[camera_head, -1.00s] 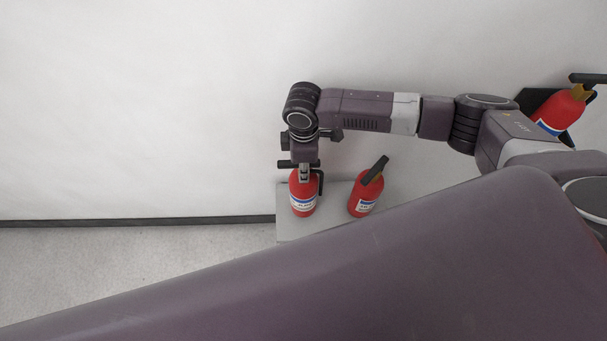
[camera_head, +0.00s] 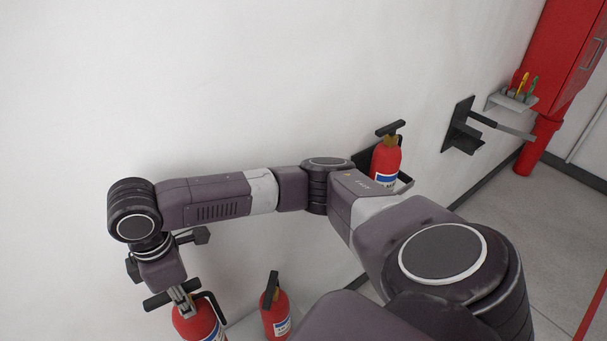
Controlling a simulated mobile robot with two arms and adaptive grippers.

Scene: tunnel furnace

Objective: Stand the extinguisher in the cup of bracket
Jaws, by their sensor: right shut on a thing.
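My right gripper (camera_head: 181,290) is shut on the top of a red fire extinguisher (camera_head: 195,322) with a white and blue label, at the lower left. The extinguisher's lower part is cut off by the picture edge, so I cannot tell whether it is lifted. An empty black bracket (camera_head: 459,123) with a grey arm sticking out is on the wall at right. Another red extinguisher (camera_head: 385,160) stands against a black backplate on the wall, its lower part partly behind my right arm. My left gripper is not in view.
Another extinguisher (camera_head: 275,314) stands right of the held one. A small grey wall shelf (camera_head: 512,102) holds coloured-handled tools beside a red cabinet (camera_head: 568,50). My arm crosses in front of the wall. Grey floor (camera_head: 540,235) is open at right.

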